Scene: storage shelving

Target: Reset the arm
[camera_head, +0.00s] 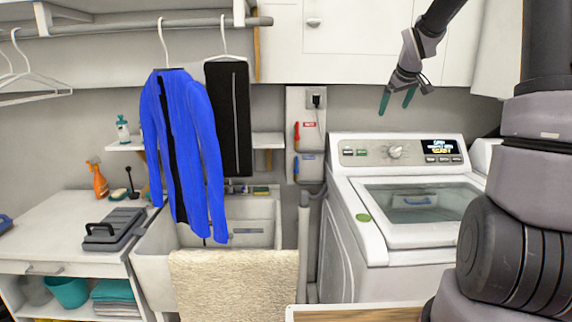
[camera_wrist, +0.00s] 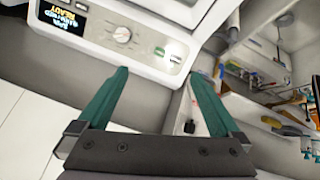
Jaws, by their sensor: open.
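My gripper (camera_head: 397,102) hangs in the air above the washing machine (camera_head: 409,160), near the back wall, in the head view. Its two teal fingers point down and are spread apart. In the wrist view my gripper (camera_wrist: 160,95) is open with nothing between its fingers. Beyond the fingers, the washer's control panel (camera_wrist: 145,42) shows with its dial and small display, apart from the fingertips.
A blue jacket (camera_head: 187,150) and a dark garment (camera_head: 230,118) hang from a rail (camera_head: 130,27) at left. Below is a sink (camera_head: 155,252) with a beige towel (camera_head: 235,285). White cabinets (camera_head: 350,45) sit close behind my arm. A counter (camera_head: 50,245) stands at far left.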

